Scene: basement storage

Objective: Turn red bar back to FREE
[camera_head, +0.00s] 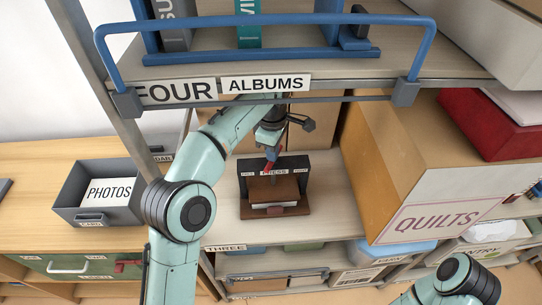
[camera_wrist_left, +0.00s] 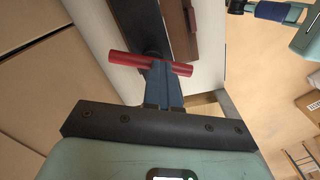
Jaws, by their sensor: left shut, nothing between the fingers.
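The dark press (camera_head: 293,163) stands on the shelf below the albums. Its face has a FREE label at the left, PRESS in the middle and a small label at the right that I cannot read surely. The red bar (camera_head: 271,153) is partly hidden by my left gripper (camera_head: 270,145) in the head view. In the left wrist view the red bar (camera_wrist_left: 128,60) lies across the tips of my left gripper (camera_wrist_left: 163,72), sticking out on both sides. The fingers are together and overlap the bar; I cannot tell whether they touch it. My right gripper is out of view.
The albums shelf with its blue rail (camera_head: 265,19) hangs above my left arm. The QUILTS box (camera_head: 425,190) stands close on the right. A grey PHOTOS bin (camera_head: 80,205) is at the left, above a green drawer with another red piece (camera_head: 128,266).

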